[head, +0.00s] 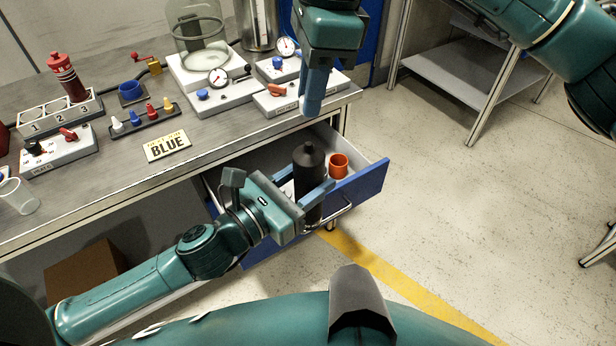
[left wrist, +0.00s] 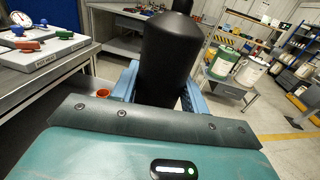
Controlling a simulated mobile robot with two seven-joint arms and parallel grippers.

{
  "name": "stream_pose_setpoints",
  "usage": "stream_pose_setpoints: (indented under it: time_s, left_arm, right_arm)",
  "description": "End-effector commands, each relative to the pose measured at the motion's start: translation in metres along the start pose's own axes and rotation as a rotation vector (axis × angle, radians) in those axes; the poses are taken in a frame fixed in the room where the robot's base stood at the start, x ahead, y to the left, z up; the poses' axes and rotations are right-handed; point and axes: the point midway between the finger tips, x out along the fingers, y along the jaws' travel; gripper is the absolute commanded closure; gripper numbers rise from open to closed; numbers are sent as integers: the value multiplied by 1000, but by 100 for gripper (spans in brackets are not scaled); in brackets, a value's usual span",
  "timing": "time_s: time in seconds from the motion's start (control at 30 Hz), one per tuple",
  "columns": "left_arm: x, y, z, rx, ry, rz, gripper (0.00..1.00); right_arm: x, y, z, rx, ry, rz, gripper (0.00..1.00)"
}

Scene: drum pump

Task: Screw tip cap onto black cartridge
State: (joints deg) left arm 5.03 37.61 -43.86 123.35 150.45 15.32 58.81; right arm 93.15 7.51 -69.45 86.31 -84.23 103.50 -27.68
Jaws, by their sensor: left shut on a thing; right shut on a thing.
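A black cartridge (head: 309,165) stands upright, its domed shoulder and narrow neck upward. My left gripper (head: 314,197) is shut around its lower body, over the open drawer. In the left wrist view the cartridge (left wrist: 167,55) fills the upper middle between the blue fingers; its top is cut off. My right gripper (head: 312,100) points down above the cartridge, apart from it. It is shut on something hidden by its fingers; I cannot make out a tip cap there. Small white, blue, red and yellow tips (head: 151,111) stand in a black rack on the bench.
The open blue drawer (head: 362,190) holds an orange cup (head: 338,166). The bench (head: 215,135) carries a sign reading BLUE (head: 167,146), gauge boxes, a glass jar (head: 198,40) and a red cartridge (head: 66,77) in a numbered holder. Open floor (head: 440,200) lies to the right.

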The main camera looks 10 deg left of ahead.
Motion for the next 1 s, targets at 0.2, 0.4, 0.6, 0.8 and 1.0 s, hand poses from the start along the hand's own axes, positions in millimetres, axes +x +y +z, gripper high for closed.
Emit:
stream_pose_setpoints:
  time_s: [0.2, 0.4, 0.6, 0.8, 1.0]
  left_arm:
    - [0, 0, 1, 1, -3, -1, 100]
    - [0, 0, 1, 0, -3, -1, 100]
    - [0, 0, 1, 0, -3, -1, 100]
    - [0, 0, 1, 1, -3, -1, 100]
    - [0, 0, 1, 1, -3, -1, 100]
  right_arm:
    - [9, 0, -2, 0, 0, 1, 100]
    - [28, 0, -5, 0, 0, 1, 100]
    - [40, 0, -7, 0, 0, 0, 100]
    - [40, 0, -7, 0, 0, -1, 100]
    - [39, 0, -5, 0, -2, 2, 100]
